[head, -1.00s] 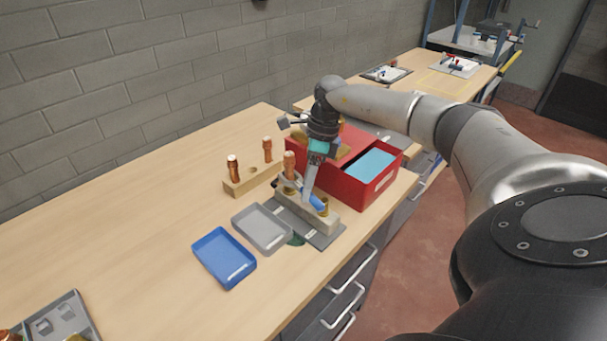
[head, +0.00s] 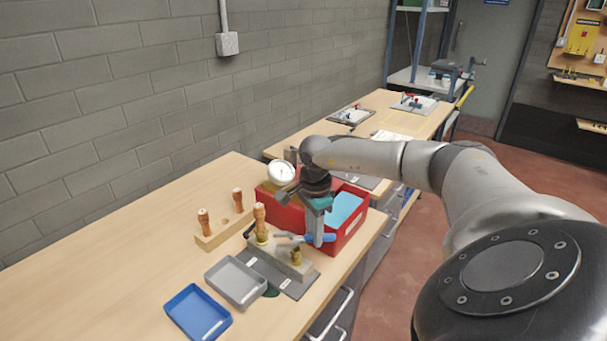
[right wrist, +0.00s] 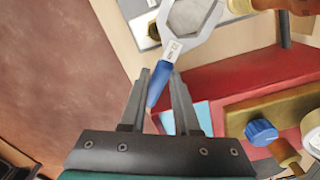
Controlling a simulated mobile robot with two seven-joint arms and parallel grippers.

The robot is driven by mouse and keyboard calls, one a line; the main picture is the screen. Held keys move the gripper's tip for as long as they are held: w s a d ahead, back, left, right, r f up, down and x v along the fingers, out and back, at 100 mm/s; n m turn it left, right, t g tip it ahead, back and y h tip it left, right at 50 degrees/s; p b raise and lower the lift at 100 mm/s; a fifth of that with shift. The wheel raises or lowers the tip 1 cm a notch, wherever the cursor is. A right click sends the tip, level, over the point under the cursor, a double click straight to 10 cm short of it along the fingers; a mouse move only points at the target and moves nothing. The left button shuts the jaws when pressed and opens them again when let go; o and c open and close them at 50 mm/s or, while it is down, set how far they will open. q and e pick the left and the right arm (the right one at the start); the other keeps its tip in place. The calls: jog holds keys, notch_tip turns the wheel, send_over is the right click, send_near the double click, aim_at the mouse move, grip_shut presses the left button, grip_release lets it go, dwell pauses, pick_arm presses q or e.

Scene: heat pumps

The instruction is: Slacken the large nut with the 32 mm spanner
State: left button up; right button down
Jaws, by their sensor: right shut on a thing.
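My right gripper (head: 318,238) is shut on the blue handle of a spanner (head: 291,237), over the wooden block (head: 281,258) by the red box. The right wrist view shows the same gripper (right wrist: 161,76) with its fingers on the blue handle (right wrist: 158,84). The spanner's head (right wrist: 191,14) points away from the fingers, with a grey hexagon inside its ring. A brass nut (right wrist: 240,5) lies close beside the ring; I cannot tell if they touch. The block carries one fitting with a copper pipe (head: 260,217) and a second brass fitting (head: 296,255). My left gripper is not in view.
The red box (head: 352,228) stands right behind the block, with a gauge (head: 281,173) above it. A grey tray (head: 236,281) and a blue tray (head: 197,313) lie to the left. A wooden rack (head: 222,232) holds copper fittings. The bench's left is clear.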

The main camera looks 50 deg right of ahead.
jog(key=shift+s+d, duration=0.15)
jog(key=shift+d, duration=0.4)
jog(key=r+p, duration=0.1)
jog(key=r, duration=0.1)
jog(key=r+p, duration=0.3)
jog(key=shift+w+r+p, duration=0.35)
jog(key=shift+r+p, duration=0.05)
notch_tip(320, 180, up, 6)
jog(key=p, duration=0.4)
jog(key=shift+a+f, duration=0.1)
jog(key=shift+f, duration=0.15)
